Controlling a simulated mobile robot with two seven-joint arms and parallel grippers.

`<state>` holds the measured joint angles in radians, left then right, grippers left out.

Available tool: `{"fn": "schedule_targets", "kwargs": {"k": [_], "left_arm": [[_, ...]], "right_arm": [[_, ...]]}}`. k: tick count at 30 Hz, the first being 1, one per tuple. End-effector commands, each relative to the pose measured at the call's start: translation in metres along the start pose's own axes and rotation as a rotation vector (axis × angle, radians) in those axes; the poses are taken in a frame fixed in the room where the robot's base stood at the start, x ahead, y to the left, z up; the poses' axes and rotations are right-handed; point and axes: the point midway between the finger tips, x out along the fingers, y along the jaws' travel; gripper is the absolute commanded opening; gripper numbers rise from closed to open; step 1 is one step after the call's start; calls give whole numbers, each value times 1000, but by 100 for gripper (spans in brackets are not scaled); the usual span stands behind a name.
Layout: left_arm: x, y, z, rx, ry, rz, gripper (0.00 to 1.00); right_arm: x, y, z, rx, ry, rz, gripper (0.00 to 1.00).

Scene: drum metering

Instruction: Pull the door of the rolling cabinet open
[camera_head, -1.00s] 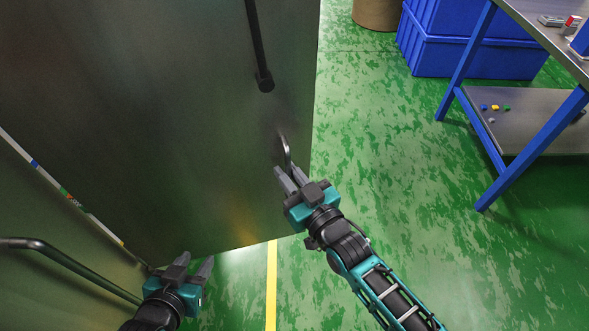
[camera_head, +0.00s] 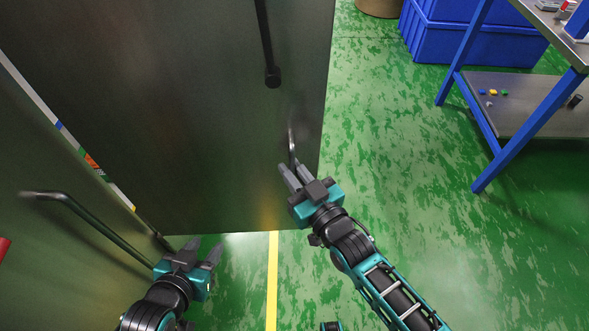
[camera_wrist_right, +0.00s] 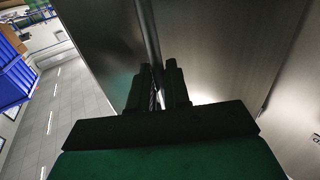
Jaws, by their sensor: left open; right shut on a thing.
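The cabinet door (camera_head: 190,130) is a large grey metal panel standing open at an angle from the cabinet body (camera_head: 50,240) on the left. A dark bar handle (camera_head: 266,45) is on the door's upper part. My left gripper (camera_head: 204,250) is open and empty, just below the door's bottom edge, beside the cabinet's curved rail (camera_head: 90,220).
Blue crates (camera_head: 470,35) stand at the back right near a brown drum (camera_head: 380,7). A blue-framed workbench (camera_head: 520,105) with small parts on its lower shelf is at the right. Green floor (camera_head: 400,170) is clear between the door and bench. A yellow line (camera_head: 273,280) crosses the floor.

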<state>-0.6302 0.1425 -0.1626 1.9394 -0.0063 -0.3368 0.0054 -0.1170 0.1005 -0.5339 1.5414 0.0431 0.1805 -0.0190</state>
Motion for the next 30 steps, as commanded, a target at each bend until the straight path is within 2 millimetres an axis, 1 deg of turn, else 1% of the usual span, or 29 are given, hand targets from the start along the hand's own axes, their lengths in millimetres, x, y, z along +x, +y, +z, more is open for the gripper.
{"fn": "schedule_targets", "kwargs": {"k": [1,7,8,11,23,26,29,30], "left_arm": [[0,0,0,1,1,0,43],[2,0,-4,2,8,0,43],[2,0,-5,2,10,0,43],[3,-1,-6,3,12,0,43],[2,-1,-6,3,12,0,43],[1,0,-5,3,10,0,43],[-1,0,-6,2,7,0,43],[-1,0,-6,2,6,0,43]], "right_arm": [[1,-5,0,1,1,-8,0],[1,-5,0,1,2,-8,0],[1,-5,-1,1,2,-8,20],[1,-5,-1,2,2,-7,29],[-1,-2,0,2,1,-3,29],[-9,-2,0,2,-1,-3,29],[-25,-2,0,2,-2,-3,29],[-34,-2,0,2,-3,-4,29]]}}
